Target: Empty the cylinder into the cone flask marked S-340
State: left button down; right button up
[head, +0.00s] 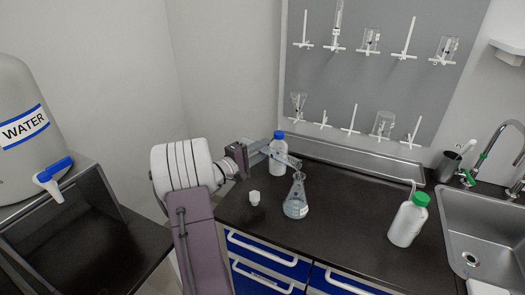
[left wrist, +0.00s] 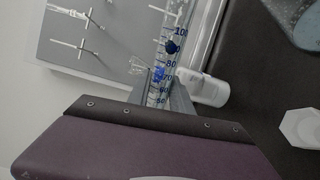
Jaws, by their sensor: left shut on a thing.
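My left gripper (head: 262,152) is shut on a clear graduated cylinder (head: 286,158). In the head view the cylinder lies strongly tilted, its right end lower and close above the flask mouth. The left wrist view shows the cylinder (left wrist: 169,62) with blue scale marks between the fingers (left wrist: 160,92). I cannot tell how much liquid is in it. A cone flask (head: 296,204) stands upright on the dark counter with pale liquid low in it. It has a small label, too small to read. My right gripper is not in view.
A white bottle with a blue cap (head: 278,160) stands just behind the cylinder. A small white piece (head: 255,198) lies left of the flask. A green-capped wash bottle (head: 408,222) and a sink (head: 485,235) are to the right. Glassware hangs on the wall pegboard (head: 375,85).

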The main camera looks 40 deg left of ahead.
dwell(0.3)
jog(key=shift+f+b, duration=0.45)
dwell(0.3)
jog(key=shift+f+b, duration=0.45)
jog(key=shift+b, duration=0.05)
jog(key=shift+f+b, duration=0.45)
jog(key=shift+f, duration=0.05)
dwell(0.5)
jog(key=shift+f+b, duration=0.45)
dwell(0.3)
